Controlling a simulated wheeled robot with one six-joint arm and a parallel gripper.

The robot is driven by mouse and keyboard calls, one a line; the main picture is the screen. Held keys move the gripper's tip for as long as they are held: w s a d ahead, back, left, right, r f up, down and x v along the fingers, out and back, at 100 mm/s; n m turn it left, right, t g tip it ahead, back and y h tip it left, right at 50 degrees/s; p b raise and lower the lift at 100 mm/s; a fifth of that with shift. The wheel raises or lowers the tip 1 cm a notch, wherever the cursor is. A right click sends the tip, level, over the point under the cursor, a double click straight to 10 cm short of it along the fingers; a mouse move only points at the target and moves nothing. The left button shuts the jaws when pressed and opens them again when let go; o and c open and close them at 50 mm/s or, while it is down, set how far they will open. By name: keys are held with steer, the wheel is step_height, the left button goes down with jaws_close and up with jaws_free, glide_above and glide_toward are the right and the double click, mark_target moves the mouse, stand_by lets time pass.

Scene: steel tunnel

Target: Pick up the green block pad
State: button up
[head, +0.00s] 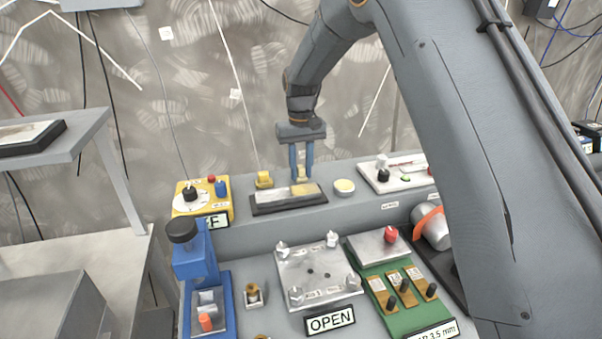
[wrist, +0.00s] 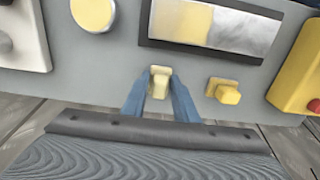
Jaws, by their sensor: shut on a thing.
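My gripper (head: 301,172) reaches down at the back of the grey console, its two blue fingers closed on a small pale yellow block (head: 301,174). In the wrist view the block (wrist: 160,81) sits between the fingertips (wrist: 160,88), its near part partly covered by them. I cannot tell whether it touches the shelf. A second, deeper yellow block (head: 264,180) stands apart, left of the gripper in the head view; it shows right of the fingers in the wrist view (wrist: 224,92). No block looks clearly green.
A dark-framed plate (head: 262,208) with yellow and silver areas lies in front of my gripper. A round yellow pad (head: 344,187) and white panel (head: 382,184) lie right of it. A yellow knob box (head: 190,207) stands left. Fixtures and a green board (head: 400,322) crowd the lower console.

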mark_target(301, 167)
step_height(301, 167, up, 10)
steer(key=b, duration=0.2)
steer(key=shift+b, duration=0.3)
steer(key=o, duration=0.4)
steer(key=shift+c, duration=1.1)
